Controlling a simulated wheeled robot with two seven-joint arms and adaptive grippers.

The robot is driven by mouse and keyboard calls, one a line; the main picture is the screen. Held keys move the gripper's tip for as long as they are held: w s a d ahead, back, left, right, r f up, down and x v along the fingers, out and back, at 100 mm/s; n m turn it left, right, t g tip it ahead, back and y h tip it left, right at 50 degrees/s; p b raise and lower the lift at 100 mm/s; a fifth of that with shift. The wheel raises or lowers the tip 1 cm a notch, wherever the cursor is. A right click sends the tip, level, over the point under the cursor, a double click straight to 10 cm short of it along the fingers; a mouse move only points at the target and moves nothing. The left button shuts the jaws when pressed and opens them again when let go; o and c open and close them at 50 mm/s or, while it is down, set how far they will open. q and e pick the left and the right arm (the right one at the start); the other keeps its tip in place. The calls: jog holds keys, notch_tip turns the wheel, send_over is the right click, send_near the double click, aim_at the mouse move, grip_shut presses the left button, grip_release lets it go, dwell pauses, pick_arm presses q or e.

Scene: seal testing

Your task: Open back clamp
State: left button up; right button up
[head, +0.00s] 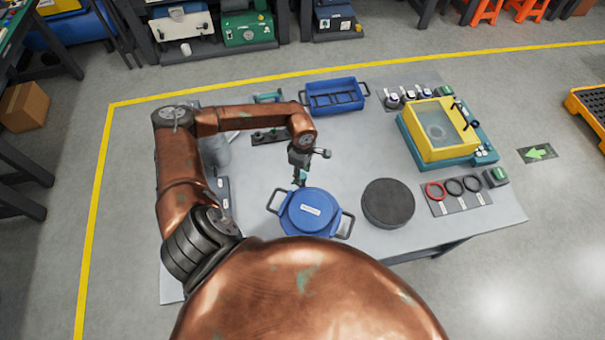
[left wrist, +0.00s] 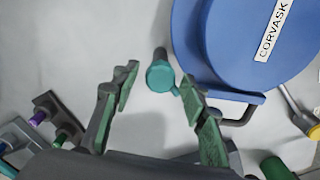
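A blue round vessel with a white label and side handles (head: 308,213) stands on the table in the head view. Its blue lid (left wrist: 235,40), part of the label and one dark handle show in the left wrist view. A teal-ended grey piece (left wrist: 160,76), which looks like the back clamp's lever, stands beside the lid's edge. My left gripper (head: 300,178) is just behind the vessel. In the left wrist view my left gripper (left wrist: 163,88) is open, with its green-padded fingers either side of the teal end and a gap on both sides. My right gripper is out of view.
A dark round disc (head: 388,203) lies right of the vessel. Behind are a blue tray (head: 334,96) and a yellow-topped box (head: 440,130). Coloured rings lie on a mat (head: 457,197) at the right.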

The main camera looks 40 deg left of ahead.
pick_arm(q)
jog(key=n, duration=0.9)
jog(key=shift+p, duration=0.4)
jog(key=shift+c, duration=0.3)
jog(key=c, duration=0.9)
jog(key=shift+f+m+b, duration=0.1)
jog(key=shift+m+b, duration=0.4)
jog(key=shift+b, duration=0.05)
jog(key=shift+c, duration=0.4)
jog(key=o, duration=1)
jog(key=shift+o, duration=0.2)
